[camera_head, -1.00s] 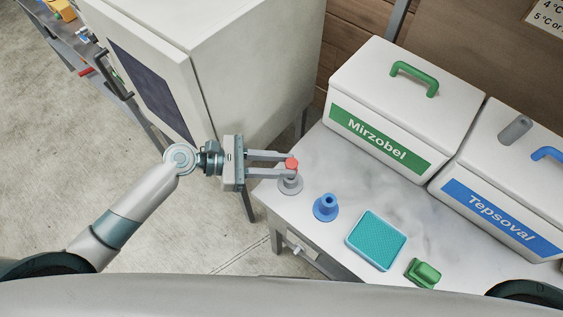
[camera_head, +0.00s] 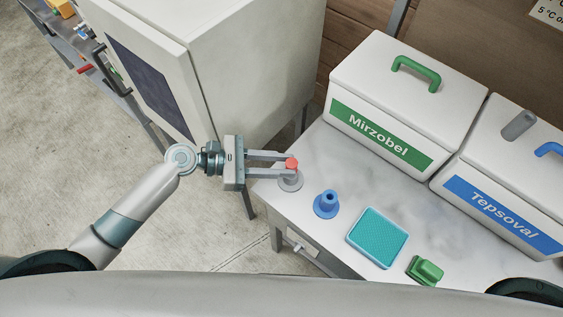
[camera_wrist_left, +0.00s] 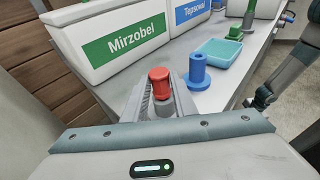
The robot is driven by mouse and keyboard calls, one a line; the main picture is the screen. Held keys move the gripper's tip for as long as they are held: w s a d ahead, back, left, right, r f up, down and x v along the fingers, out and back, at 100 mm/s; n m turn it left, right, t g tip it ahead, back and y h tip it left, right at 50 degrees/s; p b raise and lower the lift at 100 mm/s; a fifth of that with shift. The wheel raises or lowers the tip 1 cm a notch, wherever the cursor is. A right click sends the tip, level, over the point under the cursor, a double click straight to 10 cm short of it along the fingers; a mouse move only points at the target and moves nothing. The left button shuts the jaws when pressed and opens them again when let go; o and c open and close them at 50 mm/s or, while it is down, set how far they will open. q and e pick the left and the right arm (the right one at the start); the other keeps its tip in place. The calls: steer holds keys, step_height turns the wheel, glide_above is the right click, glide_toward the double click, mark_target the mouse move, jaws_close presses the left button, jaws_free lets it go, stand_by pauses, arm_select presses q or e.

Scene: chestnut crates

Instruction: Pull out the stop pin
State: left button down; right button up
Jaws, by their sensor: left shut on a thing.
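The stop pin, as I take it, has a red head (camera_head: 291,163) and stands in a round grey base (camera_head: 290,183) at the table's near left corner. My left gripper (camera_head: 289,163) reaches in from the left and is shut on the red head. In the left wrist view the red head (camera_wrist_left: 159,82) shows between the two fingers.
A blue flanged peg (camera_head: 326,203) stands close right of the pin. Beyond are a teal tray (camera_head: 352,237) and a green block (camera_head: 425,270). Two white boxes, Mirzobel (camera_head: 345,82) and Tepsoval (camera_head: 470,165), stand behind. A white cabinet (camera_head: 250,70) is at the left.

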arm_select(q)
steer(key=shift+f, duration=0.45)
steer(key=c, duration=1.4)
jaws_free()
steer(key=shift+o, duration=0.2)
steer(key=shift+a, duration=0.1)
steer(key=shift+s+a+r+b, duration=0.1)
steer(key=shift+a+b, duration=0.4)
steer(key=shift+a, duration=0.05)
steer(key=b+v, duration=0.5)
steer(key=v, duration=1.1)
